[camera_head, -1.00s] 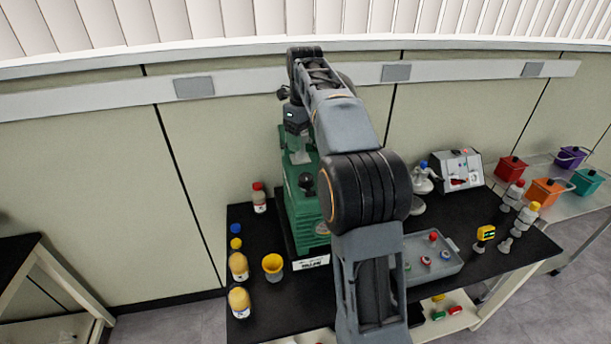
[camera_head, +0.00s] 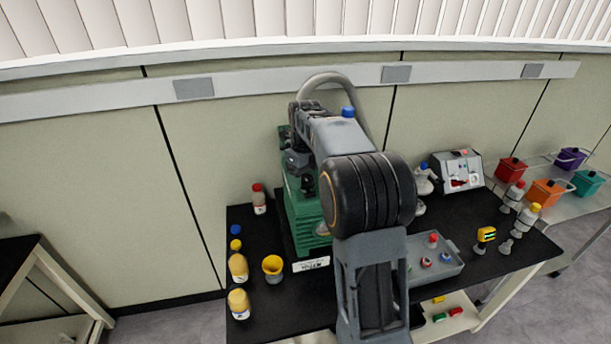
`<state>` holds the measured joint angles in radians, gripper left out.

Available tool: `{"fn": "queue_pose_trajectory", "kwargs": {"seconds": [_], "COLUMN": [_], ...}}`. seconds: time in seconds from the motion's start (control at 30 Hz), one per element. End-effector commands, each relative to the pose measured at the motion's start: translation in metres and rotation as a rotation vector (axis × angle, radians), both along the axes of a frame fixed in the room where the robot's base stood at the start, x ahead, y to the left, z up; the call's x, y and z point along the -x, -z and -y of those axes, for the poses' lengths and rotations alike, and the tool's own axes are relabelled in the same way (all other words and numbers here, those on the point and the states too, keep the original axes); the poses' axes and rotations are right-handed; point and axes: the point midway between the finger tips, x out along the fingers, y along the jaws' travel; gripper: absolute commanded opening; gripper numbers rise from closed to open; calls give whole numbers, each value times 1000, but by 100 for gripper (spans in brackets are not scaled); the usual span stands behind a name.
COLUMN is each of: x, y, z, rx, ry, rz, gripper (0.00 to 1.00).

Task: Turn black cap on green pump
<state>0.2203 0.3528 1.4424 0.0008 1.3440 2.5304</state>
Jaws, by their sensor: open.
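The green pump (camera_head: 301,222) stands on the black bench top behind my arm, which hides its right side and part of its top. A black cap (camera_head: 307,183) shows as a dark knob on the pump, just below and right of my gripper. My gripper (camera_head: 296,166) hangs over the top of the pump, close to the cap. It is open with nothing visible in it. Its fingertips are small and dark, so I cannot tell whether they touch the pump.
A grey tray (camera_head: 444,268) with small caps lies right. A red-capped bottle (camera_head: 259,198) stands behind left.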

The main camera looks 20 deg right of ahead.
Motion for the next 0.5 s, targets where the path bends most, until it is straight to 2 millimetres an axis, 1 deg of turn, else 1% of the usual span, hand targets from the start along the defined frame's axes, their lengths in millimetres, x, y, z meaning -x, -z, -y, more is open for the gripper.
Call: {"fn": "queue_pose_trajectory", "kwargs": {"seconds": [0.13, 0.5], "x": [0, 0], "y": [0, 0], "z": [0, 0], "rx": [0, 0], "ry": [0, 0], "rz": [0, -1], "gripper": [72, 36]}}
